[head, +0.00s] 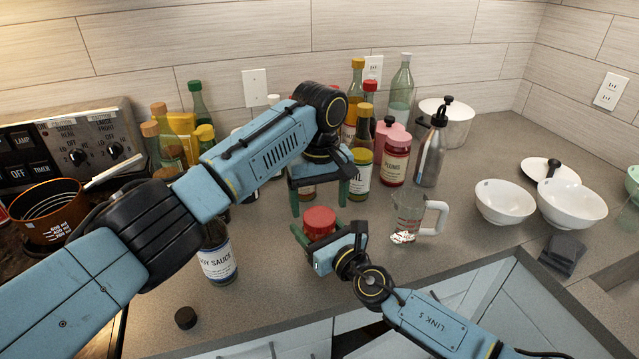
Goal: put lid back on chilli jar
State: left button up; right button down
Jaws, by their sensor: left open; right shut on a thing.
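A round red-topped thing, likely the chilli jar (319,219), is at the middle of the counter. Its lower part is hidden by my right gripper, so I cannot tell whether the red top is a lid seated on it. My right gripper (328,238) is shut around it, a green finger on each side. My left gripper (320,192) is open just behind and above it, fingers pointing down, with nothing clearly between them. No separate chilli lid can be made out.
A soy sauce bottle (217,258) stands left, partly behind my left arm. A small dark cap (185,318) lies near the front edge. A measuring cup (408,213) stands close on the right. Several bottles and a red jar (396,160) crowd behind. Bowls (503,202) stand farther right.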

aim_at(319, 216)
pick_arm(q)
jog(key=shift+f, duration=1.55)
jog(key=c, duration=1)
jog(key=m, duration=0.3)
jog(key=o, duration=1.1)
jog(key=shift+c, duration=0.2)
